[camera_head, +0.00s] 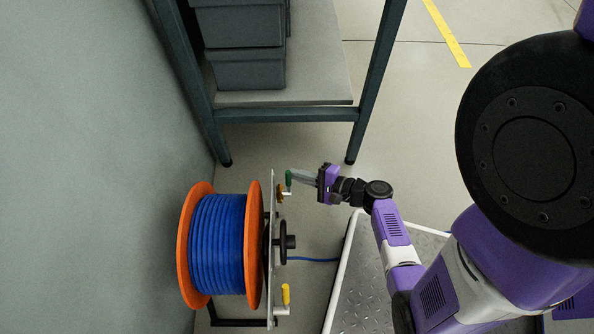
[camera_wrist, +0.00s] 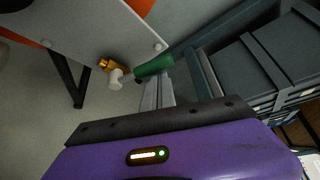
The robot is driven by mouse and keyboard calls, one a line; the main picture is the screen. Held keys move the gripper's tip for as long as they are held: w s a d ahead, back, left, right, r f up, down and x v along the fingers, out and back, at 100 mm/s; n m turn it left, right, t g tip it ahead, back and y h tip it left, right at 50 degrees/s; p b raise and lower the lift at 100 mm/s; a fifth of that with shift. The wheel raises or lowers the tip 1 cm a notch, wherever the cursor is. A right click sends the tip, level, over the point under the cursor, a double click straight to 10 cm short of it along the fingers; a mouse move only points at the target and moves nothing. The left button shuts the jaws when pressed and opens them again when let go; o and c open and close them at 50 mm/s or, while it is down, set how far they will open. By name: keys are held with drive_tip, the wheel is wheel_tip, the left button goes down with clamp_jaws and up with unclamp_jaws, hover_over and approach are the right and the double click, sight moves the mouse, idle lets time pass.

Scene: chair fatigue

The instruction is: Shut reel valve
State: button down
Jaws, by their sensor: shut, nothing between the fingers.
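The hose reel has orange flanges and blue hose (camera_head: 217,244), and stands on the floor by the wall. On its grey side plate (camera_head: 271,250) is a brass valve (camera_head: 280,190) with a green lever (camera_head: 288,178). In the wrist view the green lever (camera_wrist: 153,66) lies just beyond my fingertips, beside the brass valve body (camera_wrist: 108,65) and its pale outlet (camera_wrist: 115,79). My gripper (camera_head: 296,177) is shut and empty, with its tips at the lever; whether they touch it I cannot tell. It also shows in the wrist view (camera_wrist: 158,88). A yellow lever (camera_head: 285,293) sits lower on the plate.
A dark-framed shelf (camera_head: 285,115) with grey bins (camera_head: 247,70) stands beyond the reel, its legs close to my gripper. A black hub (camera_head: 283,242) projects from the plate. A white-edged metal platform (camera_head: 365,285) lies right of the reel. Floor shows between.

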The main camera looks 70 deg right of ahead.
drive_tip(key=shift+s+a+r+p, duration=0.15)
drive_tip(key=shift+a+p, duration=0.1)
drive_tip(key=shift+a, duration=0.15)
drive_tip(key=shift+s+a+r+p, duration=0.15)
drive_tip(key=shift+a+p, duration=0.05)
drive_tip(key=shift+a, duration=0.15)
drive_tip(key=shift+a, duration=0.4)
